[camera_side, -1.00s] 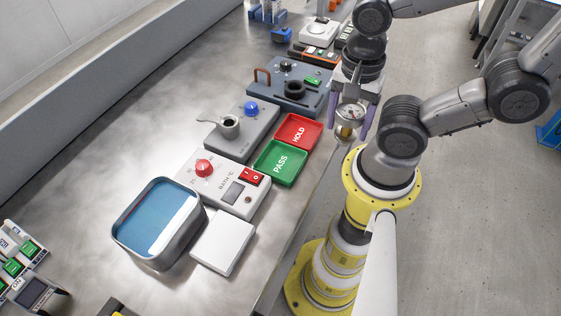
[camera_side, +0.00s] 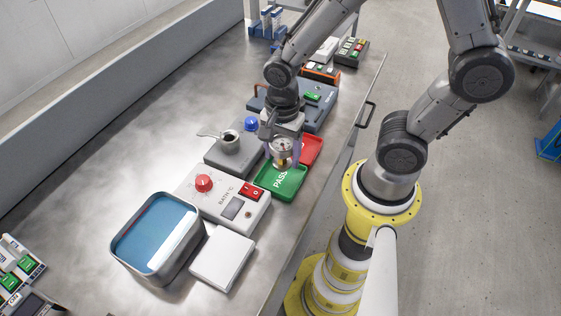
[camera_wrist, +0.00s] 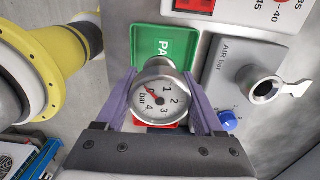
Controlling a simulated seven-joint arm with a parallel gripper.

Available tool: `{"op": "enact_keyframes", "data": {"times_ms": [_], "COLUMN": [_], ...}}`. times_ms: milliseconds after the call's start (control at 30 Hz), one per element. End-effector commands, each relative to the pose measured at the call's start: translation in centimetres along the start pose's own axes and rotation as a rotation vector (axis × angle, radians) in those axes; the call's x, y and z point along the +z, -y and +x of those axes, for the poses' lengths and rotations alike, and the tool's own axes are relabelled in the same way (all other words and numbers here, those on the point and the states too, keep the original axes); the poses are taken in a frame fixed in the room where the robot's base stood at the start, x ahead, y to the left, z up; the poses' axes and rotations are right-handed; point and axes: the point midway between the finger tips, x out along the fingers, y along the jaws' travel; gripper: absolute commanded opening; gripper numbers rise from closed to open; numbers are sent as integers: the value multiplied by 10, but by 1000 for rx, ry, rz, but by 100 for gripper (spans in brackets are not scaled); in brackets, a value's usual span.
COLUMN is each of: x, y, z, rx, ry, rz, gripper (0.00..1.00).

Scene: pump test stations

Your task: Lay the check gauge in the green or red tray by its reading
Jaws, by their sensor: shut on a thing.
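My gripper (camera_side: 283,160) is shut on the check gauge (camera_side: 283,147), a round silver dial. In the wrist view the gauge (camera_wrist: 158,98) sits between the two purple fingers, its white face marked in bar. Its red needle appears to point near the 0 end; the exact reading is too small to be sure. The green PASS tray (camera_side: 296,192) lies below and just in front of the gauge, and it also shows in the wrist view (camera_wrist: 147,36). The red tray (camera_side: 314,148) is beside it, partly hidden behind my gripper. Both trays look empty where visible.
The white bath control box (camera_side: 222,196) with its red knob is left of the green tray. A grey air unit (camera_side: 228,158) with a metal nozzle and blue knob stands left of my gripper. The table's right edge is close to the trays.

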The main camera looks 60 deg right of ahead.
Motion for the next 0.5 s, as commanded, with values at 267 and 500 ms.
{"op": "enact_keyframes", "data": {"times_ms": [267,500], "x": [0,0], "y": [4,4], "z": [32,36], "rx": [2,-1], "ry": [0,0], "rz": [0,0], "gripper": [0,0]}}
